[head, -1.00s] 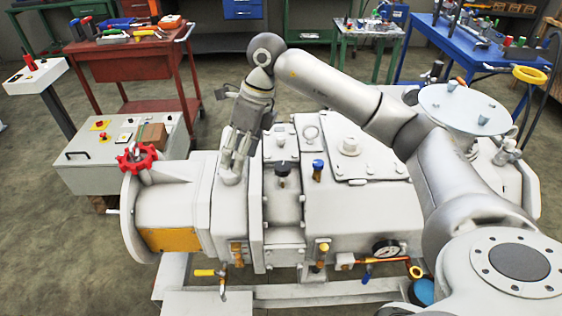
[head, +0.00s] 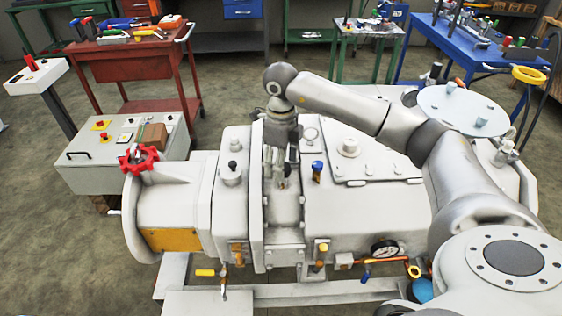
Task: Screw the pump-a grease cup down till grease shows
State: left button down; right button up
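The pale pump (head: 365,205) fills the middle of the head view. A small fitting with a black knob (head: 232,170) stands on its left housing. A blue-capped brass fitting (head: 317,170) stands on its top, right of the narrow middle section. I cannot tell which fitting is the pump-a grease cup. My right gripper (head: 282,168) points down over the middle section, between these two fittings. It covers the dark-knobbed fitting there; a small brass-coloured bit shows at its fingertips. Its grip and any contact are unclear. No grease is discernible. My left gripper is not in view.
A red handwheel (head: 138,158) is at the pump's left end. A pressure gauge (head: 385,249) and yellow-handled valve (head: 206,272) are along its front. A grey control box (head: 85,157), red tool cart (head: 135,65) and blue table (head: 480,50) stand behind.

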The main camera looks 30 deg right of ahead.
jog(key=shift+f, duration=0.35)
jog(key=c, duration=1)
jog(key=shift+m, duration=0.3)
jog(key=m, duration=0.5)
jog(key=shift+d+m, duration=0.1)
jog(key=shift+m, duration=0.2)
jog(key=m, duration=0.5)
jog(key=shift+d, duration=0.1)
jog(key=shift+m, duration=0.4)
